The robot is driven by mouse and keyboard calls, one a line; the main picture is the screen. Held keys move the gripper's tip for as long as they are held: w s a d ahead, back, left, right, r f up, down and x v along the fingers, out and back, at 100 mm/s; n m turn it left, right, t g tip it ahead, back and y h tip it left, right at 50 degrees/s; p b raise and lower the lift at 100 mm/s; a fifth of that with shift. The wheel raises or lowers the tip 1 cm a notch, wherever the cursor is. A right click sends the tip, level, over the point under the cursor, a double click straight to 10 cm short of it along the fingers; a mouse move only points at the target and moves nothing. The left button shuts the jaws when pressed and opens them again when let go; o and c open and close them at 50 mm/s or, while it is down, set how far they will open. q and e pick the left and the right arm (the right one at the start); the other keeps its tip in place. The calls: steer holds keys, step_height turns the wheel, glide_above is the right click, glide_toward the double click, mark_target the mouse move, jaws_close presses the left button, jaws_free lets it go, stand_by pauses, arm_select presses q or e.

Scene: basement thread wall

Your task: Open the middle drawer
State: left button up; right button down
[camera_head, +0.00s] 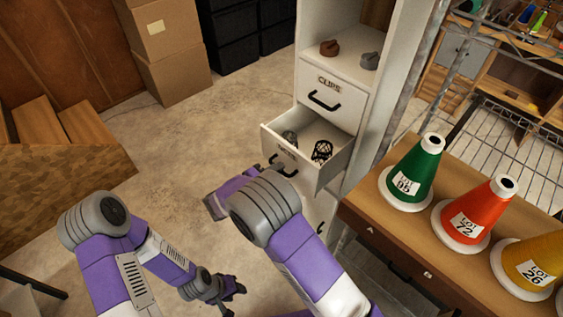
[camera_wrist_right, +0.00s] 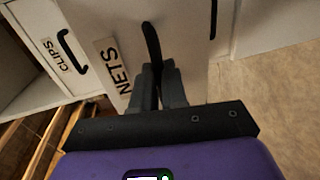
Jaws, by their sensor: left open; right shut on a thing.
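The middle drawer (camera_head: 332,173), labelled NETS, is pulled out from the white cabinet (camera_head: 341,68). Two dark items show inside, one a black mesh basket shape (camera_head: 322,151). My right gripper (camera_wrist_right: 159,72) is shut on the black drawer handle (camera_wrist_right: 151,42) in the right wrist view. In the head view the handle (camera_head: 287,173) is at the drawer's front, with my right gripper at it, partly hidden by my arm. My left gripper (camera_head: 217,291) is open and empty, low over the floor, apart from the cabinet.
The CLIPS drawer (camera_head: 330,100) above is shut. A lower drawer is mostly hidden by my right arm. A wooden table (camera_head: 410,240) with green, red and yellow cones stands at right. Cardboard boxes (camera_head: 172,75) and wooden steps stand at left. Floor (camera_head: 180,150) in front is clear.

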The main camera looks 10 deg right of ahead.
steer(key=shift+f+v, duration=0.15)
steer(key=shift+v, duration=0.55)
steer(key=shift+f+v, duration=0.15)
steer(key=shift+v, duration=0.55)
steer(key=c, duration=1.2)
jaws_free()
steer(key=shift+s+a, duration=0.1)
steer(key=v, duration=0.7)
steer(key=shift+s+a+r+p, duration=0.1)
steer(key=shift+a+p, duration=0.1)
steer(key=shift+p, duration=0.2)
